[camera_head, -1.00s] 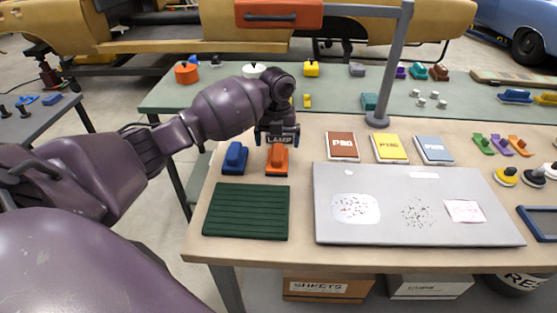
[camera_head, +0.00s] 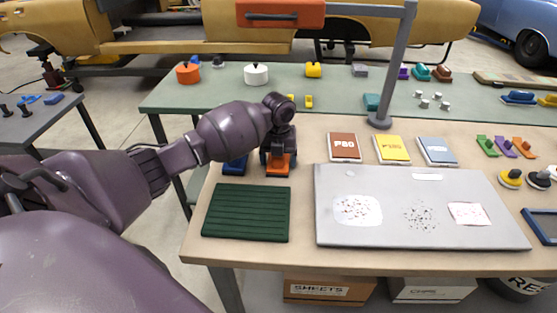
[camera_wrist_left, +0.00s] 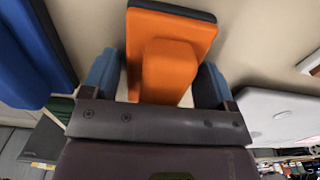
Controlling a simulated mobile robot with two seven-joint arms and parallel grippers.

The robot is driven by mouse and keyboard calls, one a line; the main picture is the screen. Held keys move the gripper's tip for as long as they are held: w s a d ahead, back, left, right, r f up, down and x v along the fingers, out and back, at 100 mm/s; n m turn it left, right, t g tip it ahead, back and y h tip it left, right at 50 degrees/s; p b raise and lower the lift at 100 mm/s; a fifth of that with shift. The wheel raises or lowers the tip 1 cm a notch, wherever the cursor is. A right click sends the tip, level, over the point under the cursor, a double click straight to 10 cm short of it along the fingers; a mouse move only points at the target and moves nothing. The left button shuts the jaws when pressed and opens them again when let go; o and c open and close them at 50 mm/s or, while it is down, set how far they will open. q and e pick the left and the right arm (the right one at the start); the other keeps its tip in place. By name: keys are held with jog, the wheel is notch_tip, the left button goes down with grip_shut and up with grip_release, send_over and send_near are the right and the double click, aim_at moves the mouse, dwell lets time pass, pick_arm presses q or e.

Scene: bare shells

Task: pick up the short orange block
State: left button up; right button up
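The short orange block (camera_head: 279,171) lies on the near wooden table, just beyond the dark green ribbed mat. It has a wide orange base with a dark layer along its edge and a raised orange grip, seen closely in the left wrist view (camera_wrist_left: 172,68). My left gripper (camera_head: 278,160) is down over the block and hides its far part. In the left wrist view the open fingers (camera_wrist_left: 160,85) stand on either side of the raised grip, with a gap visible on the left. The right gripper is not in view.
A blue block (camera_head: 235,167) stands close to the left of the orange one. The green mat (camera_head: 246,212) lies in front. A grey panel (camera_head: 385,185), sandpaper packs (camera_head: 345,147) and a grey lamp post (camera_head: 380,121) are to the right.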

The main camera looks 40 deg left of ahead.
pick_arm(q)
jog(key=c, duration=0.6)
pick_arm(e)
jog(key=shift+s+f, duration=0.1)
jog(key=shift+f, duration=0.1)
pick_arm(q)
jog(key=shift+r, duration=0.1)
jog(key=shift+c, duration=0.2)
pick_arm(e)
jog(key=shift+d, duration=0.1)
pick_arm(q)
notch_tip(320, 180, up, 12)
jog(key=shift+f+p, duration=0.1)
jog(key=shift+p, duration=0.8)
notch_tip(320, 180, up, 8)
jog(key=shift+p, duration=0.4)
jog(key=o, duration=0.4)
jog(key=shift+c, duration=1.3)
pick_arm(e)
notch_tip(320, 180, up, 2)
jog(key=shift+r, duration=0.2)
